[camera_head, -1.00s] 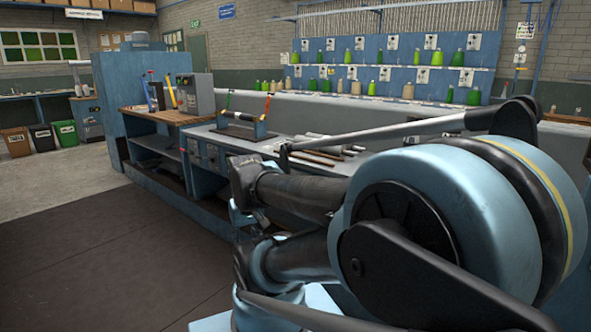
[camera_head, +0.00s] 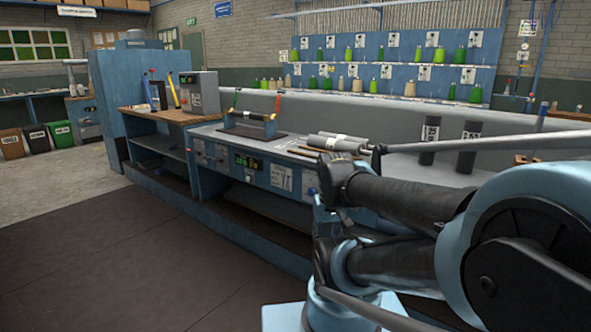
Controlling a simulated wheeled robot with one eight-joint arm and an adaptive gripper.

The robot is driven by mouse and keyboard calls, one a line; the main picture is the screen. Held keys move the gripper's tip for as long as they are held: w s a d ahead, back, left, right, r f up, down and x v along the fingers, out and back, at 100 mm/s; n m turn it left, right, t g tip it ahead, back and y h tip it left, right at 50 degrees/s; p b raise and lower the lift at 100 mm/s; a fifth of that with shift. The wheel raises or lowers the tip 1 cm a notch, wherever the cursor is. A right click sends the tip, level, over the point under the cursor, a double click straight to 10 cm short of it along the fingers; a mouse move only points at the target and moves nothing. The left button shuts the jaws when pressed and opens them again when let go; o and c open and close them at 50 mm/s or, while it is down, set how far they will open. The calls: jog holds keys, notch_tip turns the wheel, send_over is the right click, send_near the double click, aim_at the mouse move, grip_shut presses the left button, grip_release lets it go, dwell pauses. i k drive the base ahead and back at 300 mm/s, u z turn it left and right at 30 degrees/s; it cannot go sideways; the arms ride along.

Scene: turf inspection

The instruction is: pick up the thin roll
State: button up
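Several rolls lie together on the blue bench. A pale grey roll (camera_head: 322,141) with a light band lies at the back, and another grey roll (camera_head: 345,146) lies beside it. Thin brown rods (camera_head: 303,152) lie just in front of them. I cannot tell for certain which is the thin roll. My arm's dark and blue links fill the right foreground, and a slim grey rod of it passes close to the right end of the rolls in the picture. My gripper's fingers are not visible.
Two dark labelled cylinders (camera_head: 430,140) stand upright right of the rolls. A cradle with coloured handles (camera_head: 252,125) stands left of them. The blue bench (camera_head: 215,150) has open shelves below. Bottles line the blue rack (camera_head: 390,58). Dark floor at left is clear.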

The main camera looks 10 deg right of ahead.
aim_at(254, 116)
jog(key=u, duration=0.4)
jog(key=i, duration=1.05)
jog(key=u, duration=0.75)
jog(key=i, duration=2.05)
jog(key=z, duration=0.2)
